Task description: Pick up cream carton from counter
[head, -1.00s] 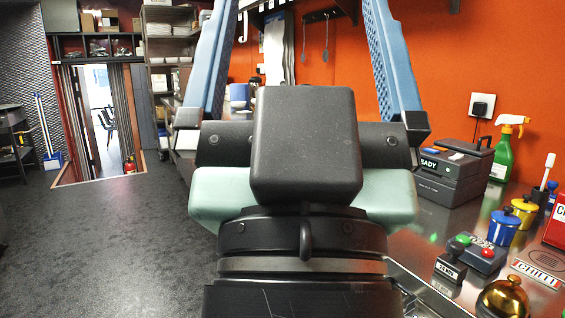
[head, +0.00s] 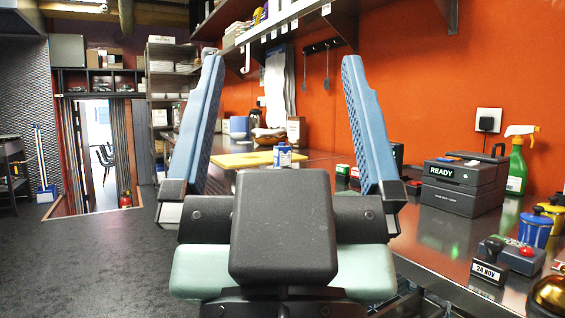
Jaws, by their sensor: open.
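A small blue-and-white carton (head: 283,157), which looks like the cream carton, stands on the steel counter (head: 440,235). It appears in the gap between my fingers, above my gripper's dark palm block, which may hide its lower part. My gripper (head: 281,62) is open and empty, its two blue ribbed fingers spread wide on either side of the carton in the picture. The carton looks farther off than the fingers, and nothing touches it. Its label is too small to read.
A black READY box (head: 462,184), spray bottle (head: 517,160), blue jar (head: 536,228) and brass bell (head: 550,294) stand at right. A shelf (head: 290,20) hangs above.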

